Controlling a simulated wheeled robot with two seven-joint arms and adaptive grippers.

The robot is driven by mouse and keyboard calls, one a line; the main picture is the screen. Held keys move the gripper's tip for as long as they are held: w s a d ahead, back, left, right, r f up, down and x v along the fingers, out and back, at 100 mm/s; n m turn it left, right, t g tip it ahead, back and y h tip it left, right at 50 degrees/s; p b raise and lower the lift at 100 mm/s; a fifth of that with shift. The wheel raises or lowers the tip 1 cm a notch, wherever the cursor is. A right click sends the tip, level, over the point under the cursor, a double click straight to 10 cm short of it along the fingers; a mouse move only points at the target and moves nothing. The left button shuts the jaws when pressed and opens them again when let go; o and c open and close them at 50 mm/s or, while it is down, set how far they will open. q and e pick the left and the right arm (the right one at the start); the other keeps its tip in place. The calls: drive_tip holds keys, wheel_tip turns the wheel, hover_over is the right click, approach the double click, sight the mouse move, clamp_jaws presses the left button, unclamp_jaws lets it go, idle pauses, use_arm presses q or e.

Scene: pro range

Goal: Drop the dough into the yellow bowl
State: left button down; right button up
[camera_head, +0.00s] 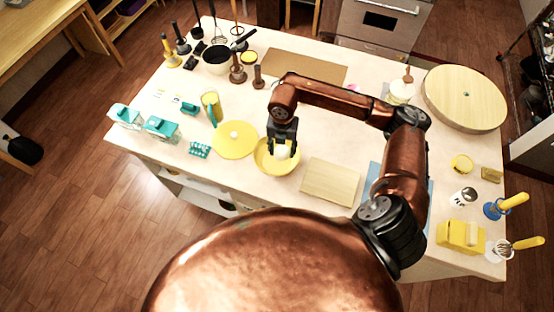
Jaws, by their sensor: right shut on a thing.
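The yellow bowl (266,163) stands on the table near its front middle, to the right of a round yellow board. A pale lump of dough (282,152) shows between the fingertips of my right gripper (282,147). The gripper points down and is shut on the dough. It is at the bowl, over its opening; how far the dough is above the bowl's bottom cannot be told. The right arm reaches in from the right and hides part of the table behind it. My left gripper is not in view.
A round yellow board (235,140) is close left of the bowl, and a wooden cutting board (331,182) lies to its right. Teal boxes (160,127) stand at the left. A black pan (216,58) and a large round wooden board (465,98) are farther back.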

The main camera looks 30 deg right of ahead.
drive_tip(key=o, duration=1.4)
drive_tip(key=shift+o, duration=0.2)
drive_tip(key=shift+r, duration=0.1)
wheel_tip(320, 180, up, 12)
